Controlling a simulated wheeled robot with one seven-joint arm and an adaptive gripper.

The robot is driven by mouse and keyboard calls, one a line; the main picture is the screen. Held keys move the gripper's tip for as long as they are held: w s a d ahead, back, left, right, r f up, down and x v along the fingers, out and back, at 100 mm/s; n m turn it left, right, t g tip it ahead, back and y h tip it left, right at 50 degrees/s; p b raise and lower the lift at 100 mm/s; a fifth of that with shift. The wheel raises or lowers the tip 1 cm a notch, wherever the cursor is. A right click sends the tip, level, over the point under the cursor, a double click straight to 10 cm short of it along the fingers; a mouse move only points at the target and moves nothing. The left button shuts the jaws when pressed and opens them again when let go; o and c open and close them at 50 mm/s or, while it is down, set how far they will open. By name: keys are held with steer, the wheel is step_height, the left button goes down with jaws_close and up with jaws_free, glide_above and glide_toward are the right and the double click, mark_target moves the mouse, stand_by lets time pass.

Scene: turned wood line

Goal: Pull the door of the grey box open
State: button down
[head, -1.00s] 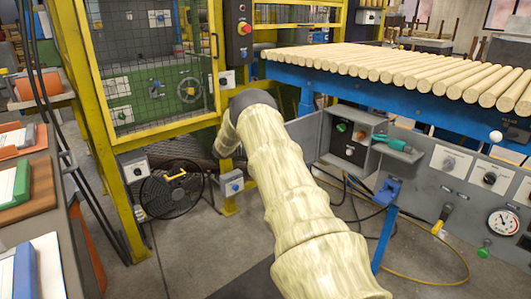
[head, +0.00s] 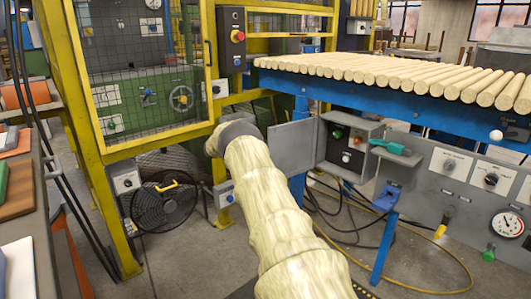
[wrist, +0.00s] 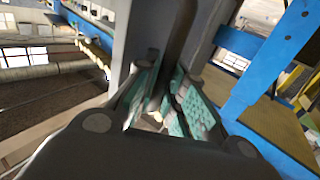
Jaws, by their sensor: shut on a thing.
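The grey box (head: 371,133) stands right of centre in the head view, beside the conveyor. Its door (head: 293,148) is swung out to the left, and the inside with a green knob and a red knob shows. My arm reaches toward the door's left edge; my gripper is hidden there behind my arm. In the wrist view my gripper (wrist: 166,92) has its teal pads on both sides of a dark upright bar (wrist: 178,38), which looks like the door's handle. The bar stands by a grey panel (wrist: 133,35), likely the door. The pads' contact is blurred.
The conveyor (head: 300,78) with turned wood rods runs above and right of the box. A yellow machine frame (head: 82,120) and a black fan (head: 165,200) stand left. A grey control panel (head: 470,195) is at right. Cables lie on the floor below.

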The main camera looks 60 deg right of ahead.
steer(key=shift+r, duration=0.15)
steer(key=c, duration=1.5)
jaws_free()
steer(key=shift+s+d, duration=0.1)
steer(key=v, duration=0.7)
steer(key=shift+w+f, duration=0.2)
steer(key=shift+w, duration=0.15)
steer(key=shift+a+r, duration=0.2)
steer(key=shift+a, duration=0.05)
